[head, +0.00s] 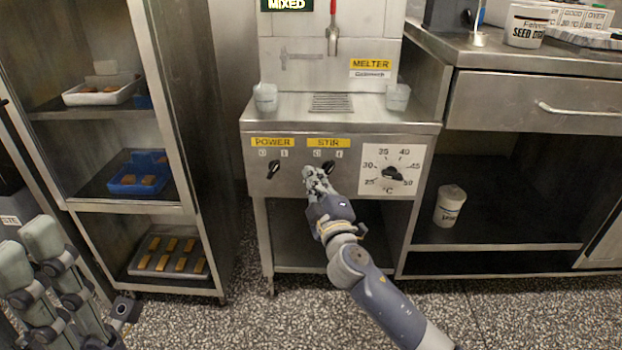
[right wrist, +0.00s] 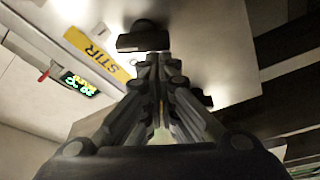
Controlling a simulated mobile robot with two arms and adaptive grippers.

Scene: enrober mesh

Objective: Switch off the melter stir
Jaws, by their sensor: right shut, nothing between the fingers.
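The steel melter (head: 340,115) has a front panel with a yellow STIR label (head: 328,142). Below the label is the black stir knob (head: 329,166), partly hidden by my right gripper (head: 309,174); its tip seems tilted toward the 1. In the right wrist view the black knob (right wrist: 143,37) is just beyond the fingertips, beside the STIR label (right wrist: 103,57). My right gripper (right wrist: 158,60) is shut and empty; whether it touches the knob is unclear. My left gripper (head: 40,250) is at the lower left, away from the melter; its opening is unclear.
Left of stir is the black power knob (head: 273,169); right is the temperature dial (head: 391,171). Glass-like cups (head: 265,97) stand on the melter top. A shelf rack (head: 188,120) stands left, a steel counter (head: 475,58) right. The speckled floor in front is clear.

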